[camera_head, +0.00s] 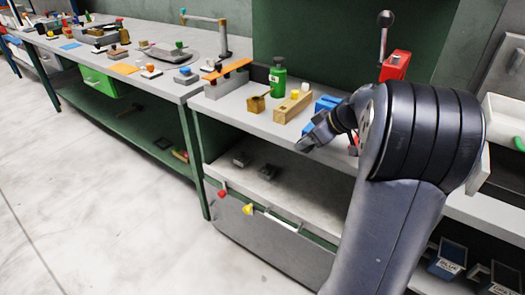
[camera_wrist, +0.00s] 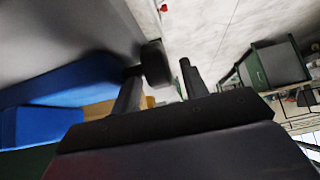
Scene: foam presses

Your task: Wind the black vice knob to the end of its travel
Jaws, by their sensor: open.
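The black vice knob (camera_wrist: 156,63) is a short dark cylinder in the wrist view. It appears between my two fingertips, closer to the left one. My gripper (camera_wrist: 159,68) is open, with a gap on the right side of the knob; I cannot tell whether the left finger touches it. A blue vice body (camera_wrist: 60,85) lies left of the fingers in the wrist view. In the head view the blue vice (camera_head: 326,103) sits on the grey bench, partly hidden by my arm. My gripper (camera_head: 303,146) is at the bench's front edge there, and the knob cannot be made out.
A wooden block (camera_head: 293,107), a green bottle (camera_head: 278,78) and a small brass-coloured box (camera_head: 256,104) stand left of the vice. A red lever press (camera_head: 395,66) stands behind my arm. A lower shelf (camera_head: 270,185) lies beneath; the floor at left is clear.

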